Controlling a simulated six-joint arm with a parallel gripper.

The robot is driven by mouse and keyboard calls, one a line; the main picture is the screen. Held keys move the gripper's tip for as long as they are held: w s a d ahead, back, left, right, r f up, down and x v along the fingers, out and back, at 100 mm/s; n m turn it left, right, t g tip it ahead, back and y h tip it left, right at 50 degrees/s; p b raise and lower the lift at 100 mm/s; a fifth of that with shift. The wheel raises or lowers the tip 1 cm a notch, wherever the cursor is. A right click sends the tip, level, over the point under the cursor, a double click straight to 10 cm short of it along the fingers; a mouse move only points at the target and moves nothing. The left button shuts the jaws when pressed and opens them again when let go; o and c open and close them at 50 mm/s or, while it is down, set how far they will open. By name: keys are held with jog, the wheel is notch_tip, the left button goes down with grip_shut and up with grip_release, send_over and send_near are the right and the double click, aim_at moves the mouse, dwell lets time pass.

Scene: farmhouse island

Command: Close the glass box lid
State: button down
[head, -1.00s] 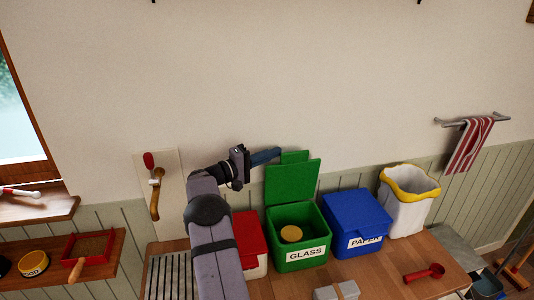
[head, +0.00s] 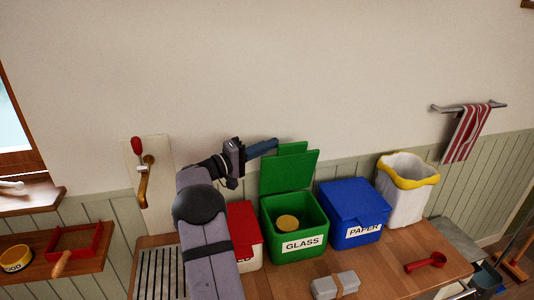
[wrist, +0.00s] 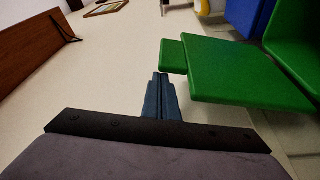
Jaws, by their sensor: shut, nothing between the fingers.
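The green glass box (head: 297,243) stands on the wooden counter with a "GLASS" label on its front. Its green lid (head: 288,172) is open and stands upright at the back, with a tab on its top edge. A round yellowish item (head: 288,222) lies inside the box. My gripper (head: 275,144) is shut and empty beside the upper left of the lid, close to the tab. In the wrist view the shut fingers (wrist: 160,78) point at the lid's tab (wrist: 173,56), next to the lid panel (wrist: 240,72). I cannot tell whether they touch it.
A red-lidded box (head: 244,232) stands left of the glass box, partly behind my arm. A blue paper box (head: 352,212) with its lid shut stands right, then a white bin with a yellow rim (head: 408,185). A grey block (head: 335,285) and a red scoop (head: 426,262) lie in front.

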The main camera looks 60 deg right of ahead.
jog(key=s+a+f+m+g+b, duration=0.4)
jog(key=s+a+f+m+b, duration=0.8)
jog(key=b, duration=3.3)
jog(key=shift+f+m+g, duration=0.4)
jog(key=shift+f, duration=0.15)
jog(key=shift+b, duration=0.3)
jog(key=r+v, duration=0.1)
jog(key=v, duration=0.4)
jog(key=r+p+v, duration=0.1)
jog(key=v, duration=0.5)
jog(key=a+r+p+v, duration=0.1)
jog(key=v, duration=0.4)
jog(key=shift+w+a+r, duration=0.15)
jog(key=shift+w+r, duration=0.05)
jog(key=shift+w, duration=0.2)
